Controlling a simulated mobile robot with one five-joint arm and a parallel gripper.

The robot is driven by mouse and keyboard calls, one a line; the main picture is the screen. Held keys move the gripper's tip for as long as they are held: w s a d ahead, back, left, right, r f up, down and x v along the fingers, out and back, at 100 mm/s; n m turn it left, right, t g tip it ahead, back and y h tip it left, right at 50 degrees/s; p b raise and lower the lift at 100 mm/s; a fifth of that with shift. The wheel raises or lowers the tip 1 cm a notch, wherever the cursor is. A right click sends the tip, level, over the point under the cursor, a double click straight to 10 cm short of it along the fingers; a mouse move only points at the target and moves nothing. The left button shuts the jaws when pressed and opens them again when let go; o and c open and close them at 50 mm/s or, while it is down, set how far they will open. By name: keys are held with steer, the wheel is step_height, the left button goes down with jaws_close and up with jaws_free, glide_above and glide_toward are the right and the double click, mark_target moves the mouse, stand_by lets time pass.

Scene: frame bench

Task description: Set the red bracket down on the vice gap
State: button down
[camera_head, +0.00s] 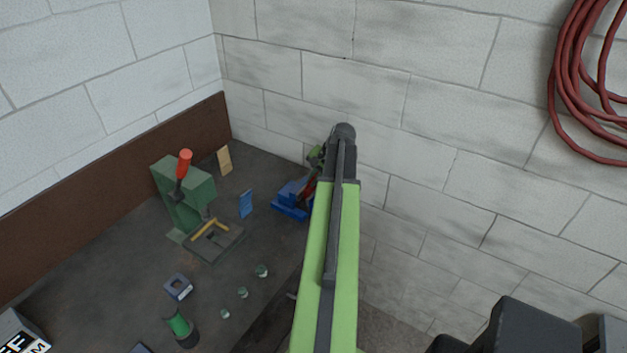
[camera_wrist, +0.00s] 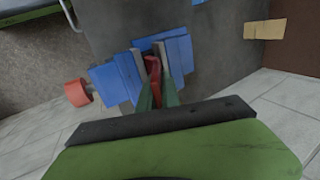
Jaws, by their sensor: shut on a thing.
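The red bracket (camera_wrist: 153,66) is between my gripper's green fingers in the wrist view. My gripper (camera_wrist: 157,88) is shut on it. The bracket is over or in the gap of the blue vice (camera_wrist: 117,82), between its grey jaw plates. I cannot tell whether it touches the vice. In the head view the vice (camera_head: 289,203) is on the bench near the wall, partly hidden by my arm. A little of the red bracket (camera_head: 308,188) shows beside the arm there.
A green press (camera_head: 184,205) with a red handle stands left of the vice. A blue plate (camera_head: 246,204) and a tan block (camera_head: 224,159) stand nearby. Several small cylinders are on the front of the bench. A brick wall (camera_head: 420,130) rises close behind the vice.

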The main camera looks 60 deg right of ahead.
steer(key=shift+f+b, duration=0.6)
steer(key=shift+f, duration=0.05)
steer(key=c, duration=1.5)
jaws_free()
steer(key=shift+r, duration=0.15)
steer(key=p+v, duration=1.6)
steer(key=v, duration=0.1)
steer(key=shift+s, duration=0.15)
